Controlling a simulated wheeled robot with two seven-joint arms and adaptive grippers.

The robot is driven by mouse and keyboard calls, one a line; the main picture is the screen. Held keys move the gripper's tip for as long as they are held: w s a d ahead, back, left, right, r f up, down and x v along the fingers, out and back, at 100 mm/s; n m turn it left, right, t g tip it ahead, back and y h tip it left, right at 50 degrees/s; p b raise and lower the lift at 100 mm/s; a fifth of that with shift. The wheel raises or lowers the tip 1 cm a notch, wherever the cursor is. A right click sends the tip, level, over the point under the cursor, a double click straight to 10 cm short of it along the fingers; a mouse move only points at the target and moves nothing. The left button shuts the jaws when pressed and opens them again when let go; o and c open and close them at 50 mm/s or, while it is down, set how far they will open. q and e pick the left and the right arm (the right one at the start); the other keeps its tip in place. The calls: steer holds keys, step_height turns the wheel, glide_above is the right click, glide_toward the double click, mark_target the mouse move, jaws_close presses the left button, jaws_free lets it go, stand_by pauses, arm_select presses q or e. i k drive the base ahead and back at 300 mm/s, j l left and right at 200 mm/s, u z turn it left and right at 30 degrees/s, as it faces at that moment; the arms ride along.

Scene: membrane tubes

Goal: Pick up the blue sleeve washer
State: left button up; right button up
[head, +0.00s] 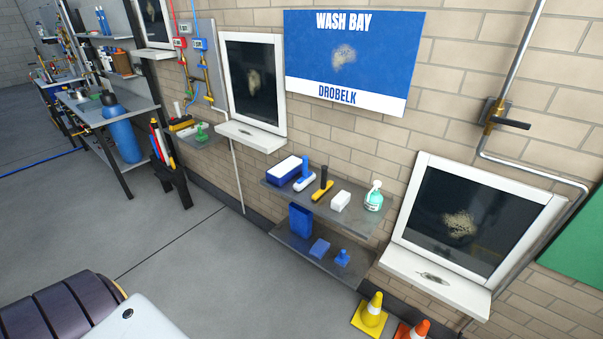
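A T-shaped tool with a blue upright handle and a pale, blue-ended head (305,181) stands on the upper wall shelf (350,222); it looks like the blue sleeve washer. To its left is a blue block with a white top (284,170). To its right is a yellow tool with a dark handle (322,188). A small blue tool with a knob-like handle (342,258) stands on the lower shelf (290,251); its kind is too small to tell. Neither of my grippers is in view.
A white block (341,201) and a spray bottle (374,196) stand farther right on the upper shelf. A blue box (300,219) and a blue flat piece (319,248) are below. Yellow (371,316) and orange (412,331) cones stand nearby.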

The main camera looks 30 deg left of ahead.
mark_target(307, 178)
steer(key=i+l+u, duration=0.25)
steer(key=i, duration=0.2)
steer(key=i+l+u, duration=0.15)
steer(key=i+u, duration=0.15)
steer(key=i, duration=0.15)
